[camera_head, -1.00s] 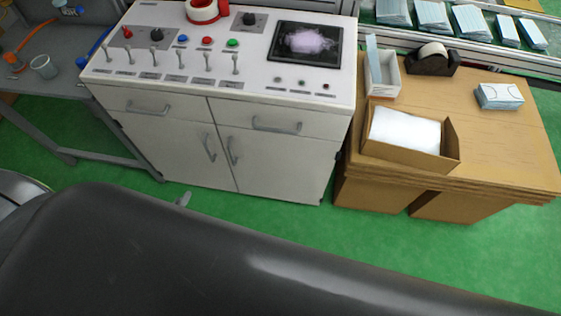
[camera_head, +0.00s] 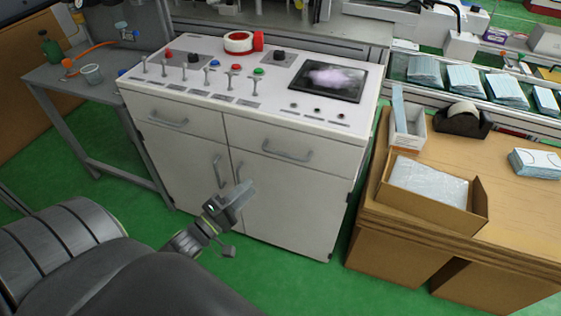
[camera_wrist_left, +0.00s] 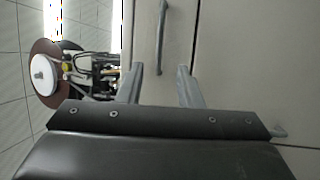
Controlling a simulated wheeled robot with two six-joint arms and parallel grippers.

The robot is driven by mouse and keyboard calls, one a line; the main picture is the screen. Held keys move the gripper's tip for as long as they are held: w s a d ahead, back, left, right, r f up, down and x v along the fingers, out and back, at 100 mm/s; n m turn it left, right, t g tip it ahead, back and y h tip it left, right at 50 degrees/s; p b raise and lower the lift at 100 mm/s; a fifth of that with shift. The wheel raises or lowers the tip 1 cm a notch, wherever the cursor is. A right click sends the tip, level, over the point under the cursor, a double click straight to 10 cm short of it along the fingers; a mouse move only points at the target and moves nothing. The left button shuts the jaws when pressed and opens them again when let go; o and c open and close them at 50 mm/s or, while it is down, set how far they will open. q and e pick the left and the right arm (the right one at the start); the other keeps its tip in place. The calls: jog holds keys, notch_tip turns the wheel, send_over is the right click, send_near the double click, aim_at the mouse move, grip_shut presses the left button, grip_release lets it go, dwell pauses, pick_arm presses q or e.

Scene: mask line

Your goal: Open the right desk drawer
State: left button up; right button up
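The white control desk (camera_head: 300,210) has two drawers side by side above two doors. The right drawer (camera_head: 318,143) is closed flush, with a grey horizontal bar handle (camera_head: 287,153). My left gripper (camera_head: 240,218) is in front of the desk's doors, lower than the drawer handle in the head view. In the left wrist view, its two fingers (camera_wrist_left: 161,75) are apart and empty. The drawer handle (camera_wrist_left: 162,38) lies beyond the fingertips, between their lines, apart from them. A door handle (camera_wrist_left: 278,132) shows at lower right there. My right gripper is not in view.
A wooden table (camera_head: 510,225) with an open cardboard box (camera_head: 450,215) stands right of the desk. A grey side table (camera_head: 95,95) stands to the left. Levers, buttons and a screen (camera_head: 328,78) are on the desk top. Green floor is clear in front.

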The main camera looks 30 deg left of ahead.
pick_arm(q)
jog(key=x, duration=1.2)
jog(key=shift+w, duration=0.25)
grip_shut()
